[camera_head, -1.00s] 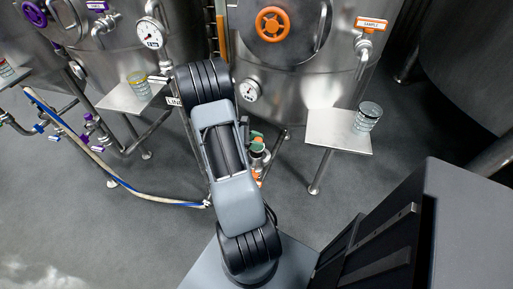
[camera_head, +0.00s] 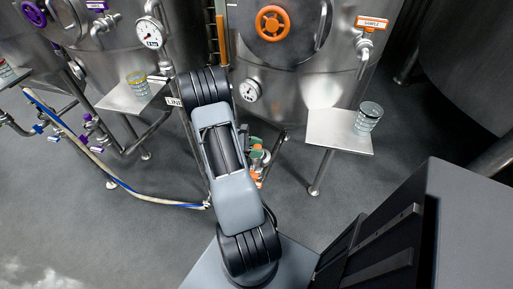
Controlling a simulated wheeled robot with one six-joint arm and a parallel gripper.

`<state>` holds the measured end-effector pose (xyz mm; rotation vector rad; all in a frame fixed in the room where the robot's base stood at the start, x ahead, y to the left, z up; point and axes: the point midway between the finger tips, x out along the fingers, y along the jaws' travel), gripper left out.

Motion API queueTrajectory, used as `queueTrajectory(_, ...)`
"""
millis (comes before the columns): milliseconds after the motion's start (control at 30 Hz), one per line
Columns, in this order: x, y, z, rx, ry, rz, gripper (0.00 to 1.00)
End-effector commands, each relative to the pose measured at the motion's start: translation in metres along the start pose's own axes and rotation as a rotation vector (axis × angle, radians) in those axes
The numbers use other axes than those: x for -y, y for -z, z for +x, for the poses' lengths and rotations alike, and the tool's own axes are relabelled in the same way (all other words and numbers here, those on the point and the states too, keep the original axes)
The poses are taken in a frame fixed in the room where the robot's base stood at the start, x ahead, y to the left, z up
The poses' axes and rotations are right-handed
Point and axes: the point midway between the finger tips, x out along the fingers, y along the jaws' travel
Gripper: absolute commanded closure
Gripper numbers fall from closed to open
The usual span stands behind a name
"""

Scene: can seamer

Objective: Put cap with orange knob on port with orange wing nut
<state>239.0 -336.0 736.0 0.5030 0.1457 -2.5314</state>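My arm stretches from the bottom middle up over the floor toward the steel tank with the orange handwheel, and hides what lies behind it. My gripper does not show. A small steel fitting (camera_head: 257,157) with green and orange parts shows just right of my arm, low in front of that tank. Its orange parts are too small to tell whether one is a wing nut. I cannot make out a cap with an orange knob.
The tank (camera_head: 300,95) carries an orange handwheel (camera_head: 272,23), a gauge and a sample tap. A steel shelf (camera_head: 325,128) with a glass (camera_head: 368,116) stands right; another shelf (camera_head: 118,98) with a glass stands left. A blue-white hose (camera_head: 110,177) crosses the left floor.

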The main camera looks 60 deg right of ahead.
Motion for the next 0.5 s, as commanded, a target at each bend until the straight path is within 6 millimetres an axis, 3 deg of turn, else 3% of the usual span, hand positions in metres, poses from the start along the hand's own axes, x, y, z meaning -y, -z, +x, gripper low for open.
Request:
queueTrajectory(133,0.0005,0.0004,0.0003,0.0,0.001,-0.001,0.4)
queueTrajectory(500,-0.0001,-0.0026,-0.0079,0.0,-0.002,0.0,0.4)
